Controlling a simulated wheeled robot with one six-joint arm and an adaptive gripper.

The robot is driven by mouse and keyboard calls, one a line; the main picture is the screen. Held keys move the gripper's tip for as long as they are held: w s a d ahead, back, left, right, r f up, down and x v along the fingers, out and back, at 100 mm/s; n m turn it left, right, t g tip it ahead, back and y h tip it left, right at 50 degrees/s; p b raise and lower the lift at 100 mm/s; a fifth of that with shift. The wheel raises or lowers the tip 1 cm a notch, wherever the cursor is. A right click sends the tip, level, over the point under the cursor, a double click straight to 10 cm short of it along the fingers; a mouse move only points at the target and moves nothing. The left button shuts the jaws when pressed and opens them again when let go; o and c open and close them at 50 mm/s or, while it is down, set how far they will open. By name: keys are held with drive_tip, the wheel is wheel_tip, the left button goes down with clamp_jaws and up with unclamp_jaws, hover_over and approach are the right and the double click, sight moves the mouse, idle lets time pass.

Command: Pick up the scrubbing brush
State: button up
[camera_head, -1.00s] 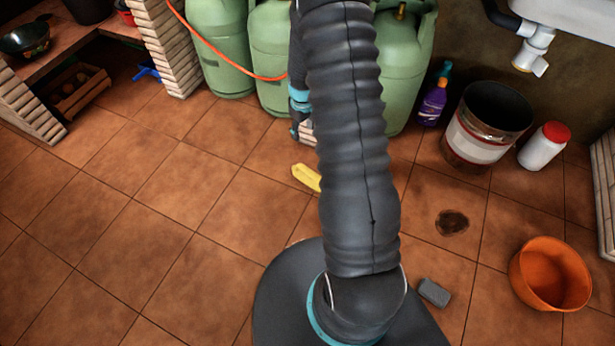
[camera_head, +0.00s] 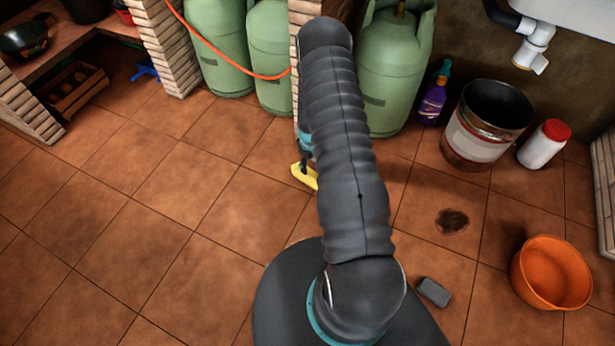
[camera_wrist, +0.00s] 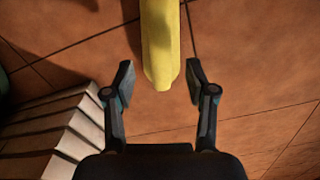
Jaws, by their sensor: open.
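The scrubbing brush, which I take to be the yellow thing (camera_head: 304,176), lies on the tiled floor just left of my arm; its right part is hidden behind the arm. In the wrist view the yellow brush (camera_wrist: 161,42) runs in from the top edge, its near end between the fingertips. My gripper (camera_wrist: 160,79) is open, one finger on each side of that end, with gaps showing on both sides. I cannot tell how high the fingers are above the floor. In the head view my gripper is mostly hidden by my arm.
A brick pillar (camera_wrist: 45,135) stands close to my gripper's left in the wrist view. Green gas cylinders (camera_head: 390,75) stand behind. A metal bucket (camera_head: 478,150), a white bottle (camera_head: 541,150), an orange bowl (camera_head: 545,285) and a grey block (camera_head: 433,292) are right. The floor at left is clear.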

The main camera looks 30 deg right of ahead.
drive_tip(key=shift+w+a+f, duration=0.1)
drive_tip(key=shift+w+f, duration=0.1)
drive_tip(key=shift+f, duration=1.25)
drive_tip(key=shift+w+a+f, duration=0.1)
drive_tip(key=shift+w+f, duration=0.05)
drive_tip(key=shift+f, duration=1.25)
clamp_jaws()
